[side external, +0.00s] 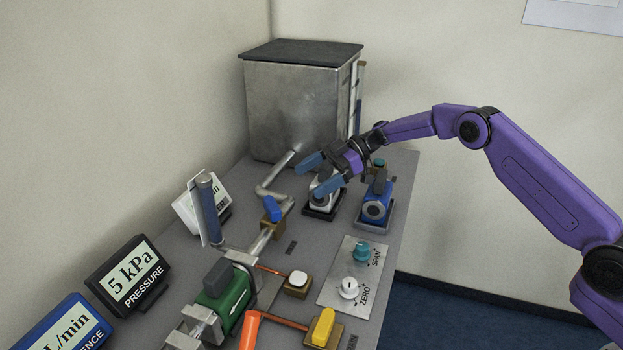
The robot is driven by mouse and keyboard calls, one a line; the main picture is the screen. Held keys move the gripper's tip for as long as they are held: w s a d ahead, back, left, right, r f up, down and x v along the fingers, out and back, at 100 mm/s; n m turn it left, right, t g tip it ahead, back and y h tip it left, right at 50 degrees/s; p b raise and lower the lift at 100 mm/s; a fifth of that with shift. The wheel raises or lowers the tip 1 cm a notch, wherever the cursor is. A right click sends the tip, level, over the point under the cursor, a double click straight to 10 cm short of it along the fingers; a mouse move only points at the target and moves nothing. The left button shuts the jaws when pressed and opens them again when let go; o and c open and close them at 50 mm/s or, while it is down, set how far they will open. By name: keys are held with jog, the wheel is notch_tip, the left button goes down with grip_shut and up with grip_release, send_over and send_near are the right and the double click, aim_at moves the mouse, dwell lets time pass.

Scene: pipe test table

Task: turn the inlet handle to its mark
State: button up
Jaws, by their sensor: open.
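A blue lever handle (272,207) sits on a brass valve body (273,231) in the pipe line that comes from the metal tank. It looks like the inlet handle, but the small label (291,247) beside it is too small to read. The handle points up and slightly left in the picture. Its mark cannot be made out. My gripper (308,180) is open, with its two blue fingers spread and nothing seen between them. It is above and right of the handle, apart from it, near a white device (325,191).
The white device stands in a dark tray; a blue device (376,200) stands to its right. A metal tank (292,108) is behind. In front are a knob panel (349,275), a yellow handle (323,327), a green flow body (228,300) and a pressure display (128,277). A blue-grey column (208,210) rises left.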

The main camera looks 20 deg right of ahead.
jog(key=shift+r, duration=0.2)
jog(key=c, duration=0.8)
jog(key=r, duration=1.7)
jog(key=shift+a+r, duration=0.3)
jog(key=shift+r, duration=0.05)
jog(key=shift+c, duration=0.4)
jog(key=n+t+h, duration=0.2)
jog(key=n+t, duration=0.1)
jog(key=t, duration=0.2)
send_over(271, 203)
jog(key=w, duration=0.1)
notch_tip(271, 203, down, 3)
jog(key=s+a+f+n+t+h, duration=0.2)
jog(key=a+n+t+h, duration=0.1)
jog(key=a+t, duration=0.15)
jog(key=s+d+r+n+t+h, duration=0.2)
jog(key=s+n+t+h, duration=0.2)
jog(key=s+n, duration=0.3)
jog(key=s+d+r+n+t+h, duration=0.25)
jog(key=s+n+t+h, duration=0.25)
jog(key=s, duration=0.5)
jog(key=f, duration=2.1)
jog(key=shift+w+d+f, duration=0.1)
jog(key=shift+w+f, duration=0.15)
jog(key=shift+f, duration=0.2)
jog(key=shift+w+f, duration=0.1)
jog(key=shift+w, duration=0.15)
jog(key=w, duration=1.7)
jog(key=shift+y, duration=0.4)
jog(key=c, duration=1)
